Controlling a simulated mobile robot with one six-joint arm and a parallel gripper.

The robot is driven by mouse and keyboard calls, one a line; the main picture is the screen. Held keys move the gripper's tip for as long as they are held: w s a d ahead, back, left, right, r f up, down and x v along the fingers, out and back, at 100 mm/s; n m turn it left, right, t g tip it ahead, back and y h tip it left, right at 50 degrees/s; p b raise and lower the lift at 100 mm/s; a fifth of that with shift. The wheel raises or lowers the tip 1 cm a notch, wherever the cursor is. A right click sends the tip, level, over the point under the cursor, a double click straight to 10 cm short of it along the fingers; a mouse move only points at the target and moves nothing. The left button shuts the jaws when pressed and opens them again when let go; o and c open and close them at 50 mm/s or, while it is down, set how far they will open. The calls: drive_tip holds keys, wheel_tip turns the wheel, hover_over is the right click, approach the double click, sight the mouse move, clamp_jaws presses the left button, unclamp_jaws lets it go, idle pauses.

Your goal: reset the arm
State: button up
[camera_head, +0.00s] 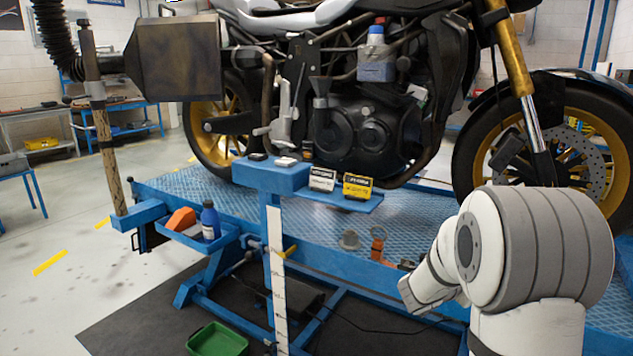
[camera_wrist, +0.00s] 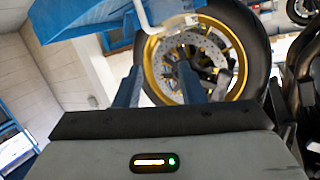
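My arm (camera_head: 530,250) shows at the right of the head view as white and grey rounded links, in front of the blue lift platform. Its lower link (camera_head: 430,280) points down and left, and I cannot make out the fingers there. In the wrist view, my gripper (camera_wrist: 158,82) shows a grey body with a green light and two bluish fingers standing apart. Nothing is visibly held between them. A wheel with a gold rim (camera_wrist: 232,50) and a brake disc shows behind the fingers.
A motorcycle (camera_head: 370,130) stands on the blue lift platform (camera_head: 330,225). A small blue shelf (camera_head: 270,178) carries a white box (camera_head: 322,180) and a yellow box (camera_head: 357,187). A blue bottle (camera_head: 210,220) stands in a side tray. A green bin (camera_head: 218,340) is on the floor.

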drive_tip(key=s+a+r+n+t+y+p, duration=0.15)
drive_tip(key=a+r+n+y+p, duration=0.3)
drive_tip(key=a, duration=0.45)
drive_tip(key=s+a+r+n+t+y+p, duration=0.1)
drive_tip(key=s+a+r+n+y+p, duration=0.2)
drive_tip(key=a+r+y, duration=0.5)
drive_tip(key=s+a+n+g+p, duration=0.2)
drive_tip(key=s+n+g+p, duration=0.1)
drive_tip(key=s, duration=0.9)
drive_tip(key=s+a+n+g+p, duration=0.2)
drive_tip(key=s+g, duration=0.3)
drive_tip(key=s, duration=0.7)
drive_tip(key=shift+s+r+n+p, duration=0.15)
drive_tip(key=shift+r+n+p, duration=0.25)
drive_tip(key=shift+n, duration=0.35)
